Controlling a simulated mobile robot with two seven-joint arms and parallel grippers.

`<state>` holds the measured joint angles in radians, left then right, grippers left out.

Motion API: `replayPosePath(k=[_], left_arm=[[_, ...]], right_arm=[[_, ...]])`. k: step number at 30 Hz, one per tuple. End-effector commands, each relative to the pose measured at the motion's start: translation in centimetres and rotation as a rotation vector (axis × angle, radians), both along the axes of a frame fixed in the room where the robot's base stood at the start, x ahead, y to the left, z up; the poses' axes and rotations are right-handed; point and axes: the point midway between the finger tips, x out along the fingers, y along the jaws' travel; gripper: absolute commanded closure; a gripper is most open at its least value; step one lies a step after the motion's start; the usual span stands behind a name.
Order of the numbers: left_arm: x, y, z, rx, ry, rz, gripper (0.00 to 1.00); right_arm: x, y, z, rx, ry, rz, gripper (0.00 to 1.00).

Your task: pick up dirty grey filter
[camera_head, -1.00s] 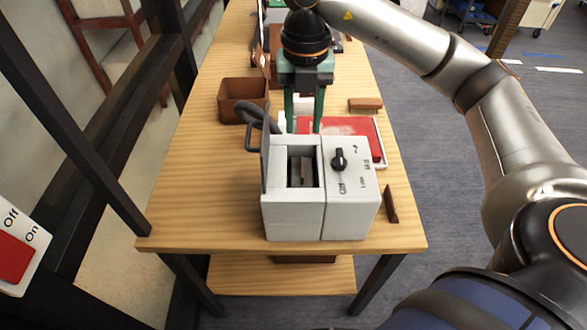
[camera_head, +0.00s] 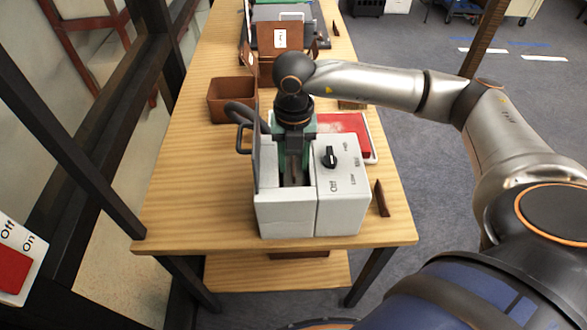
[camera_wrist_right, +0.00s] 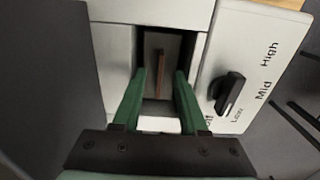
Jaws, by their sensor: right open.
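The white box-shaped machine (camera_head: 285,215) stands at the near end of the wooden table with its top compartment open. In the right wrist view, a grey piece with a thin brown upright strip, apparently the dirty grey filter (camera_wrist_right: 158,72), sits inside that compartment. My right gripper (camera_wrist_right: 160,82) is open, its green fingers pointing into the compartment on either side of the strip, with gaps visible. In the head view, my right gripper (camera_head: 293,168) is over the opening and hides most of the filter. My left gripper is not in view.
A control knob (camera_head: 330,157) is on the machine's right half. The raised dark lid (camera_head: 257,155) borders the opening on the left. A brown bin (camera_head: 232,98) and a red-and-white tray (camera_head: 345,128) stand behind. A brown wedge (camera_head: 381,198) lies at right. The table's left side is clear.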

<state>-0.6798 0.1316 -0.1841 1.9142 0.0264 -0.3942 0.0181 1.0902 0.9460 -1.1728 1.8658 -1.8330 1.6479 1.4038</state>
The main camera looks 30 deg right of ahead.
Motion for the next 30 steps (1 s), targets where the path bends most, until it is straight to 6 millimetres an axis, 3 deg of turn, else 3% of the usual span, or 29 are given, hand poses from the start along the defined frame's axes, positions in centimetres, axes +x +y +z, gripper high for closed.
replayPosePath(k=[7, 18, 30], left_arm=[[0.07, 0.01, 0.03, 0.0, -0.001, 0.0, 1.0], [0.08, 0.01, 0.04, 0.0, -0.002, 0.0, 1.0], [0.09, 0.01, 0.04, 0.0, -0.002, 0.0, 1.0]], right_arm=[[0.01, 0.03, -0.26, 0.0, 0.0, 0.001, 0.57], [0.01, 0.04, -0.21, 0.001, -0.001, 0.001, 0.99], [0.02, 0.05, -0.19, 0.001, -0.001, 0.0, 1.0]])
